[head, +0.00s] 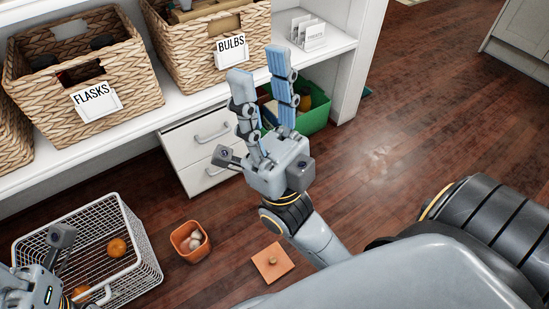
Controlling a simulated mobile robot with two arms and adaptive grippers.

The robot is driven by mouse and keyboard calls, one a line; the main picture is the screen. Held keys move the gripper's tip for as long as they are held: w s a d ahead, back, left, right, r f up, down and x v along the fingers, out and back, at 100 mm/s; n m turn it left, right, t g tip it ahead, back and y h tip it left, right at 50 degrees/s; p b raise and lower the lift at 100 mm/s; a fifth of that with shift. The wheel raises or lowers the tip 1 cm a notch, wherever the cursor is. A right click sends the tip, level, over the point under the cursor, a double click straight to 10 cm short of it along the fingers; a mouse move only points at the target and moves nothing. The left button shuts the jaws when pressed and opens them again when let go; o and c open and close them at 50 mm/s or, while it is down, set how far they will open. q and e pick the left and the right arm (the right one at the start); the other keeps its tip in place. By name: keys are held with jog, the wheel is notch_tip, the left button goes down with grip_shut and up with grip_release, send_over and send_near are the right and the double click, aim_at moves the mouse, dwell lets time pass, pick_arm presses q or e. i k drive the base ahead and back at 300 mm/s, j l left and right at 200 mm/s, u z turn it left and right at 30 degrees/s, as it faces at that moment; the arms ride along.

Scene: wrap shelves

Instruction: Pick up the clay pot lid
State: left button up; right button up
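The clay pot lid (272,263) is a flat orange square with a small round knob. It lies on the wooden floor at bottom centre, just left of my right forearm. My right gripper (259,66) is open and empty, pointing up in front of the shelf, well above the lid in the picture. My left gripper (60,240) shows only in part at the lower left edge, over the wire basket; its opening is unclear.
A white wire basket (143,245) with orange round items stands at left. White shelves hold wicker baskets labelled FLASKS (50,118) and BULBS (180,45). Below are white drawers (190,165) and a green bin (317,112), partly behind my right gripper. The floor at right is clear.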

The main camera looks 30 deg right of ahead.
aim_at(272, 262)
jog(key=i+l, duration=0.1)
jog(key=l, duration=1.05)
jog(key=i+l, duration=0.1)
jog(key=l, duration=1.05)
jog(key=l+u, duration=0.15)
jog(key=u, duration=0.3)
jog(key=l+u, duration=0.15)
jog(key=u, duration=0.3)
jog(key=l+u, duration=0.15)
jog(key=u, duration=0.3)
jog(key=k+l+u, duration=0.1)
jog(key=u, duration=0.9)
